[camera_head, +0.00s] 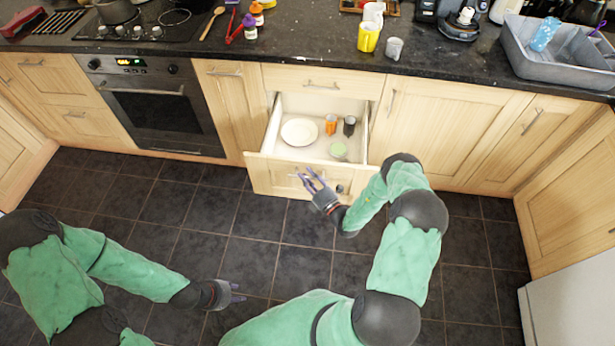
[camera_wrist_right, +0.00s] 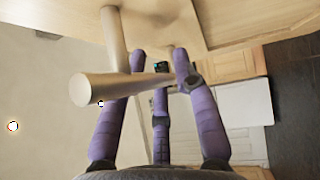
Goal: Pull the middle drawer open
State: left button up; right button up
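The middle drawer (camera_head: 262,162) stands pulled out below a shut top drawer (camera_head: 340,84) in the light wood cabinet. Its inside shows from above. My right gripper (camera_head: 312,181) is at the drawer's front, by its handle. In the right wrist view the metal handle (camera_wrist_right: 92,89) crosses the purple fingers of this gripper (camera_wrist_right: 158,72). The fingers look straight and spread, with the bar close to them; firm contact cannot be made out. My left gripper (camera_head: 238,292) is low over the floor at the left, empty, its fingers apart.
The drawer holds a white plate (camera_head: 299,132), an orange cup (camera_head: 331,124), a dark cup (camera_head: 349,126) and a green-topped item (camera_head: 339,150). An oven (camera_head: 155,105) is to the left. The dark tiled floor (camera_head: 205,215) before the cabinets is free.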

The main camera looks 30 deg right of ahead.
jog(key=v, duration=1.2)
jog(key=shift+a, duration=0.1)
jog(key=s+a+n+g+y, duration=0.3)
jog(key=a+n+g+y, duration=0.25)
jog(key=a, duration=0.35)
jog(key=s+a+n+g+y, duration=0.2)
jog(key=a+n+g+y, duration=0.3)
jog(key=a+n, duration=0.3)
jog(key=s+a+f+n+g, duration=0.2)
jog(key=s+a+n+g, duration=0.5)
jog(key=s+n+g, duration=0.35)
jog(key=s+d+f+n+g+h, duration=0.3)
jog(key=s+n+h, duration=0.45)
jog(key=n, duration=0.75)
jog(key=w+r+n+t+h, duration=0.2)
jog(key=w+n+t, duration=0.3)
jog(key=w+n, duration=0.3)
jog(key=shift+w+d+r+n+h, duration=0.2)
jog(key=shift+n+h, duration=0.1)
jog(key=shift+h, duration=0.2)
